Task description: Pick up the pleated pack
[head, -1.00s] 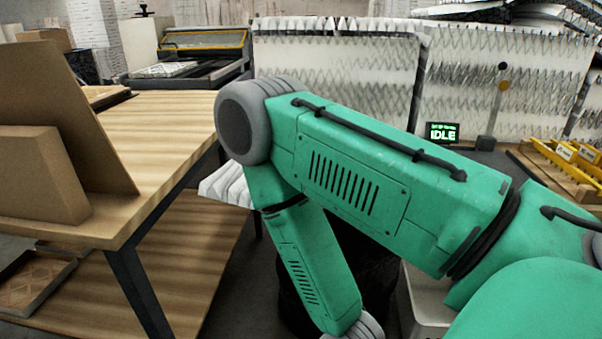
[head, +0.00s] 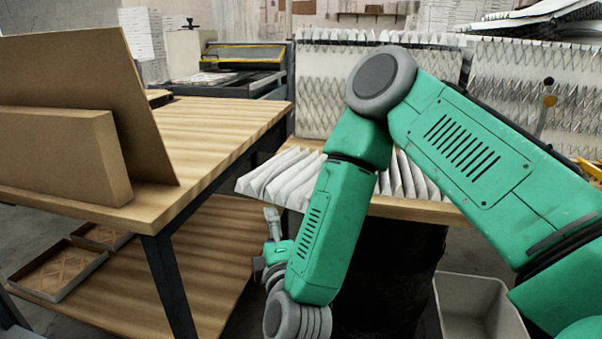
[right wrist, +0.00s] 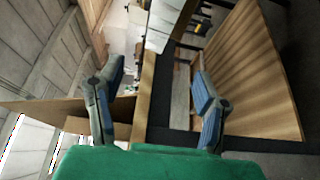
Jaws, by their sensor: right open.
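The white pleated pack (head: 283,180) lies on a wooden bench top in the middle of the head view. My right arm crosses in front and hides its middle; folds show on both sides of the arm. A white thing at the top of the right wrist view (right wrist: 159,28) looks like its end. My right gripper (head: 271,228) is in front of and below the pack in the head view, partly behind my forearm. In the right wrist view its two fingers (right wrist: 157,88) are spread apart with nothing between them. My left gripper is out of view.
A wooden table (head: 215,125) with a leaning brown board (head: 85,75) and a cardboard box (head: 60,155) stands at left, with a lower shelf (head: 190,245). Large pleated panels (head: 375,90) stand behind. A pale bin (head: 475,305) is at lower right.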

